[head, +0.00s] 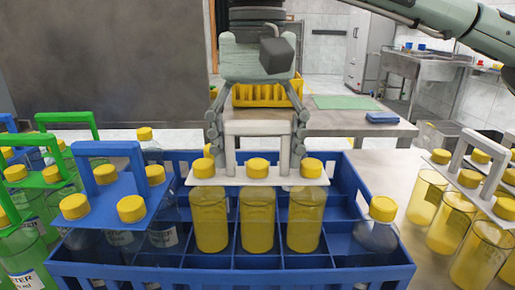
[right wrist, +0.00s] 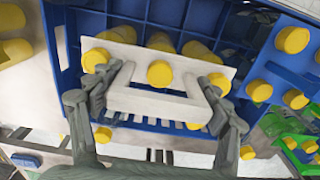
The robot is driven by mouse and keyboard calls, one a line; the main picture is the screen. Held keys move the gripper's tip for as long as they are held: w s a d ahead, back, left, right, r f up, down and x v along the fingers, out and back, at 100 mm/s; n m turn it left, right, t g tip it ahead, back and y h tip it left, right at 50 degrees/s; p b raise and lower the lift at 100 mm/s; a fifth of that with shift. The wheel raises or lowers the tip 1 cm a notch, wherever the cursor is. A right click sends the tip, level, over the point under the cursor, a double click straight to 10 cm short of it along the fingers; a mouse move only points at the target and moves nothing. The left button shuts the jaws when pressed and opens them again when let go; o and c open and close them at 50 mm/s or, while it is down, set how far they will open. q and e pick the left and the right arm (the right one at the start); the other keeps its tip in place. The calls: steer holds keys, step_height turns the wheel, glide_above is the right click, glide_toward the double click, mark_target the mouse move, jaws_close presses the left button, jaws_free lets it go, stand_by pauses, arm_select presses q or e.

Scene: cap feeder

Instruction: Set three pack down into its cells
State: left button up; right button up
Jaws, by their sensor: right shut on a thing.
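The three pack is a white carrier (head: 256,180) with an upright handle and three yellow bottles (head: 258,222) with yellow caps in a row. It is upright over the middle of the blue crate (head: 230,280), the bottle bottoms among or just above the cell dividers; I cannot tell if they touch the floor. My right gripper (head: 257,148) is shut on the carrier's handle, one finger at each side. The right wrist view shows the gripper (right wrist: 165,97) on the white handle (right wrist: 158,104), with the crate (right wrist: 205,18) beyond. My left gripper is not in view.
A blue carrier (head: 110,195) with capped bottles stands in the crate's left part. A single clear bottle (head: 376,236) stands in the right part. Green carriers (head: 45,178) stand at the left, another white-handled pack (head: 462,180) at the right. A yellow crate (head: 262,95) is behind.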

steer(key=shift+f+b, duration=0.4)
steer(key=shift+f, duration=0.1)
stand_by(0.4)
steer(key=o, duration=1.8)
steer(key=shift+o, duration=0.6)
steer(key=shift+f, duration=0.1)
step_height(320, 180, up, 12)
steer(key=shift+r, duration=0.1)
